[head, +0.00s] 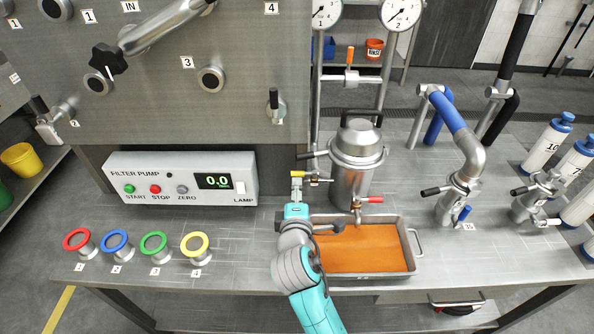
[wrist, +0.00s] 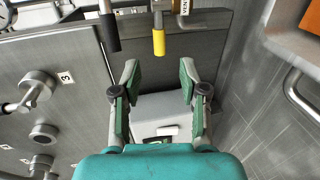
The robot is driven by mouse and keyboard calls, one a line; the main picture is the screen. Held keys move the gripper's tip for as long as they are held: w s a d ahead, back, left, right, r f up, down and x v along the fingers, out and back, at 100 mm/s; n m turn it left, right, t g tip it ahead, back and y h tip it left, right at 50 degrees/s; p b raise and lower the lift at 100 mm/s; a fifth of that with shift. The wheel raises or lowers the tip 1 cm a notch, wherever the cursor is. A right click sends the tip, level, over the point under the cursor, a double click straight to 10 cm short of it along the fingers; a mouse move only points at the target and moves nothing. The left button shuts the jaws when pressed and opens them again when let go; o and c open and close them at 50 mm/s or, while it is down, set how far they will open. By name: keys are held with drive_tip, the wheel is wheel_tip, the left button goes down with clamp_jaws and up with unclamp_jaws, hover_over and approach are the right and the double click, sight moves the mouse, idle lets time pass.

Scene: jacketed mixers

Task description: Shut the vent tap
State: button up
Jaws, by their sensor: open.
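The vent tap has a yellow lever (head: 298,173) on the left side of the steel vessel (head: 356,165). In the head view the lever points left, roughly level. In the wrist view the yellow lever (wrist: 159,42) points down the picture towards my gripper, beside a tag reading VENT (wrist: 184,7). My gripper (wrist: 160,70) is open and empty. The lever's end lies just beyond the fingertips, about midway between them, with no contact visible. In the head view my gripper (head: 297,192) is just in front of the lever, its fingers partly hidden by my arm.
A black lever (head: 313,155) sits close above the yellow one; it also shows in the wrist view (wrist: 110,32). A red-handled tap (head: 369,200) is low on the vessel, over an orange-bottomed tray (head: 408,234). The filter pump box (head: 180,178) stands left. Bench is clear between.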

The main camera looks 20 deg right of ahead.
sight(297, 172)
drive_tip(key=x, duration=0.8)
drive_tip(key=shift+w+d, duration=0.15)
drive_tip(key=shift+w, duration=0.2)
clamp_jaws()
